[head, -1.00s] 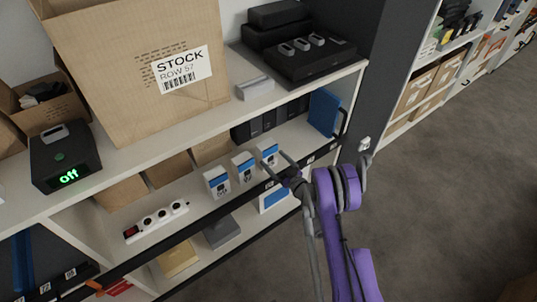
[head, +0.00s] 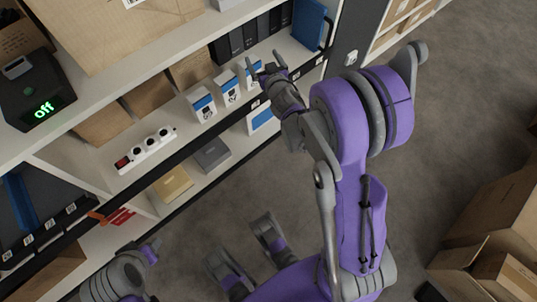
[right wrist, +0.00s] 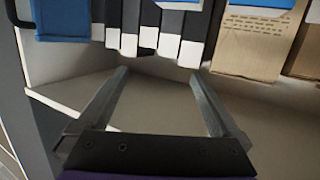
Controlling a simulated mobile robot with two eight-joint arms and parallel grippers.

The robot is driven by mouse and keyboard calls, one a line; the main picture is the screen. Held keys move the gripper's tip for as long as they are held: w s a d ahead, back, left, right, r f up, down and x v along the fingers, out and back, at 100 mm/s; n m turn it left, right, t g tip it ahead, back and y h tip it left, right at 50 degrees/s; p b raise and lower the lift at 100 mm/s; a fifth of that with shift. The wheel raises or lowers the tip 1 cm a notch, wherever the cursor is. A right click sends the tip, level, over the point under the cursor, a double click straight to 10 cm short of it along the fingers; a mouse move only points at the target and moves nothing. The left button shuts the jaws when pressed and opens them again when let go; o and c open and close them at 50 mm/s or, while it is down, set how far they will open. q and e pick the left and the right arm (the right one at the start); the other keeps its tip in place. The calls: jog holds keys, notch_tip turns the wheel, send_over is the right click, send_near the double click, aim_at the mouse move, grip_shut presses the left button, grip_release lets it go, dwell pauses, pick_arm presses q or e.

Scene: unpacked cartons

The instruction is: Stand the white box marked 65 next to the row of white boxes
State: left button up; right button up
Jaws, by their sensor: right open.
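Several white boxes with blue tops stand in a slanting row on the middle shelf (head: 118,180) in the head view: a left one (head: 202,105), a middle one (head: 228,88) and a right one (head: 250,72), partly hidden by my gripper. I cannot read which is marked 65. My right gripper (head: 266,69) is at the right end of the row, close to the right box. In the right wrist view its two fingers (right wrist: 158,76) are spread, with nothing between them. A blue and white edge at the top right there may be a box.
Dark binders (head: 247,36) and a blue binder (head: 308,24) stand behind and right of the row. Brown cartons (head: 150,92) line the shelf's back. A power strip (head: 147,148) lies to the left. Open cartons (head: 500,225) stand on the floor at right.

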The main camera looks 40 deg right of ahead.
jog(key=s+a+n+g+y, duration=0.1)
jog(key=s+a+g, duration=0.2)
jog(key=s+a, duration=0.3)
jog(key=s+a+f+n+g+y, duration=0.1)
jog(key=s+a+g, duration=0.3)
jog(key=s, duration=0.9)
jog(key=s+a+f+n+g+y, duration=0.1)
jog(key=s+a+g+y, duration=0.1)
jog(key=s+a, duration=0.7)
jog(key=shift+s+a+g+y, duration=0.2)
jog(key=shift+s+g+y, duration=0.2)
jog(key=shift+s+g, duration=0.35)
